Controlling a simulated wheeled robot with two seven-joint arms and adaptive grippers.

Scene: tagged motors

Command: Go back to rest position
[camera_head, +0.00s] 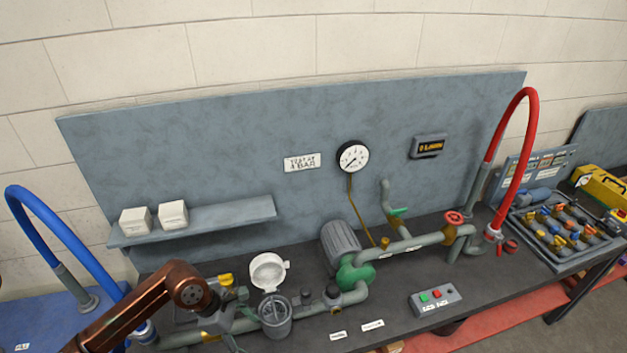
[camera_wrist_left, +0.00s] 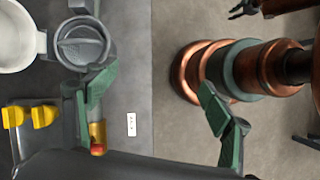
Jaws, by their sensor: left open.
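My left arm comes in copper-coloured at the lower left of the head view. Its gripper, largely hidden behind the wrist there, shows in the left wrist view (camera_wrist_left: 152,95) with its two green-padded fingers wide apart. Nothing is between them. The right finger is over the floor. A small dark gripper (camera_wrist_left: 242,10) on a copper arm shows at the top of the wrist view, apparently my right one; its opening is unclear.
The bench (camera_head: 310,325) carries a grey motor (camera_head: 340,240), green pump (camera_head: 356,275), pipes, white round lid (camera_head: 268,271) and button box (camera_head: 435,300). Yellow handles (camera_head: 226,280) lie close to my left wrist. A blue hose (camera_head: 60,235) arches at left, a red hose (camera_head: 528,130) at right.

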